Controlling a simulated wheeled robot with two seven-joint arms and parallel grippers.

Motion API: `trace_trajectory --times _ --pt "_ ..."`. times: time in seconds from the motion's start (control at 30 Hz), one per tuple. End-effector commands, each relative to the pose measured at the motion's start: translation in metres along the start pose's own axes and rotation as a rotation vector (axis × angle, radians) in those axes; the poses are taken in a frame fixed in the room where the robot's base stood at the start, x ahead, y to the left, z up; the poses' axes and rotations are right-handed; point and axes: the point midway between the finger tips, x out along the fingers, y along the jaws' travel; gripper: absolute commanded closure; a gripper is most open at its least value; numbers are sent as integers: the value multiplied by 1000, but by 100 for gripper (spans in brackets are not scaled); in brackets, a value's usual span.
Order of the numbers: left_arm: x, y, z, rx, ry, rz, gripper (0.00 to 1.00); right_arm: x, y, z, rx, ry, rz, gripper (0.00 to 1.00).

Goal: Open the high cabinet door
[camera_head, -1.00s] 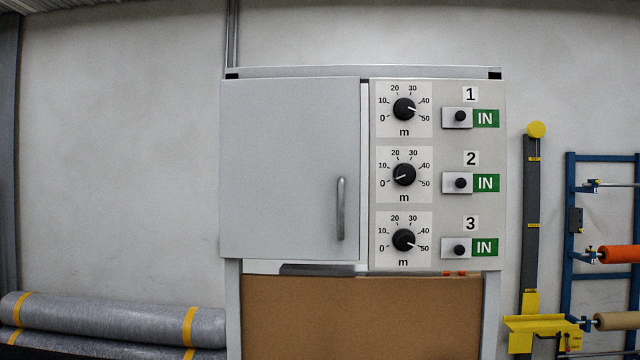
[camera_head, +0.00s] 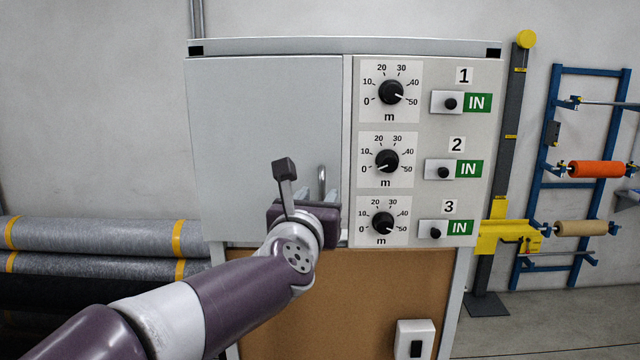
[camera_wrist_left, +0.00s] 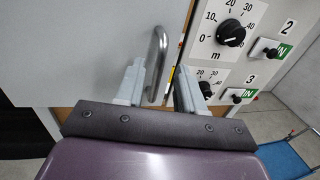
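The cabinet door (camera_head: 250,130) is a flat light-grey panel left of the dials, and it looks closed. Its vertical metal handle (camera_head: 322,181) is near the door's right edge; my gripper hides its lower part in the head view. My left gripper (camera_head: 331,197) is raised in front of the door's lower right. In the left wrist view its two fingers (camera_wrist_left: 158,88) are apart, with the handle (camera_wrist_left: 156,62) showing between them, nearer the left finger. I cannot tell whether a finger touches it. My right gripper is not in view.
Right of the door is a panel with dials (camera_head: 388,161) and small switches (camera_head: 443,172). Below is a brown board (camera_head: 370,300). Grey rolls (camera_head: 100,237) lie at left. A blue rack (camera_head: 540,190) and yellow bracket (camera_head: 505,237) stand at right.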

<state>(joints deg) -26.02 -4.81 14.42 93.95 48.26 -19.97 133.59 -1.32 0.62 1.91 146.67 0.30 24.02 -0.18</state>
Motion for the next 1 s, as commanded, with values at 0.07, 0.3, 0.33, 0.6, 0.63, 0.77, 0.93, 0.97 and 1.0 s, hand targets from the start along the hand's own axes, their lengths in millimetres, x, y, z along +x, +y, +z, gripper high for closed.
trace_trajectory --times 0.07,0.3,0.33,0.6,0.63,0.77,0.93,0.97,1.0 --pt "12 0 3 1 1 1 62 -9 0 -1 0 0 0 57" --pt "24 0 1 1 -1 0 62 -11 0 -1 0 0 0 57" --pt "24 0 0 1 -1 0 62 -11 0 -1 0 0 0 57" --pt "23 0 0 1 0 0 100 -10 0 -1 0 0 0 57" --pt "23 0 0 1 0 0 100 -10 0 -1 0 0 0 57" --pt "23 0 0 1 0 -1 100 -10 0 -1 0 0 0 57" --pt "22 0 -4 1 -2 -16 100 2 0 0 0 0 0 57" --pt "21 0 -5 2 -2 -22 100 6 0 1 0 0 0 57" --pt "20 0 -6 1 -3 -33 100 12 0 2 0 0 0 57"
